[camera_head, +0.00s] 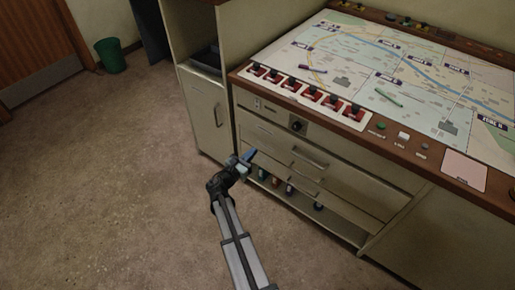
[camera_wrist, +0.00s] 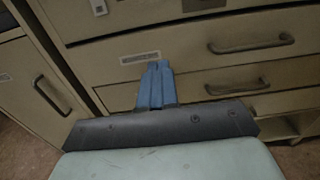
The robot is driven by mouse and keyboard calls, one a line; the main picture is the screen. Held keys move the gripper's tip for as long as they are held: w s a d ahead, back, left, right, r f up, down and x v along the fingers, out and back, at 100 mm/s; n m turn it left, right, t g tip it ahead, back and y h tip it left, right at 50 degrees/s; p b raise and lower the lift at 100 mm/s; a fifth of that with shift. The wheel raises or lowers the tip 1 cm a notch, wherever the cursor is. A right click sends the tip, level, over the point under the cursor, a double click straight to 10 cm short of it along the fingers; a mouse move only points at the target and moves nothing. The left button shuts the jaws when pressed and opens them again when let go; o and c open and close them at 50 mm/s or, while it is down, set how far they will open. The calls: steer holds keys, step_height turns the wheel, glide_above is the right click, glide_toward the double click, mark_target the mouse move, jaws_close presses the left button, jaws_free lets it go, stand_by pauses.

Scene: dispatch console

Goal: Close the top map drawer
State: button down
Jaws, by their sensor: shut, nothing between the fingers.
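The top map drawer (camera_head: 337,172) is a cream front with a bar handle (camera_head: 311,156), under the map console. In the wrist view its front (camera_wrist: 190,58) shows a label at left and its dark handle (camera_wrist: 250,45) at right. I cannot tell how far it stands out. My gripper (camera_head: 250,155) has blue fingers, shut and empty, at the left part of the drawer fronts. In the wrist view the fingertips (camera_wrist: 155,68) overlap the front just below the label, left of the handles; contact cannot be told.
A lower drawer handle (camera_wrist: 237,87) is below. An open shelf (camera_head: 330,218) with several small coloured items lies under the drawers. A cupboard door (camera_head: 205,113) with a vertical handle stands to the left. The floor (camera_head: 120,180) at left is clear, with a green bin (camera_head: 111,56) far back.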

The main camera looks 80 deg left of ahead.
glide_toward(290, 136)
steer(key=x, duration=0.5)
steer(key=shift+w+a, duration=0.15)
steer(key=shift+a, duration=0.05)
steer(key=shift+w+a, duration=0.45)
steer(key=shift+w, duration=0.05)
steer(key=shift+x, duration=1.15)
steer(key=shift+r, duration=0.1)
steer(key=v, duration=1.4)
steer(key=shift+s+d, duration=0.3)
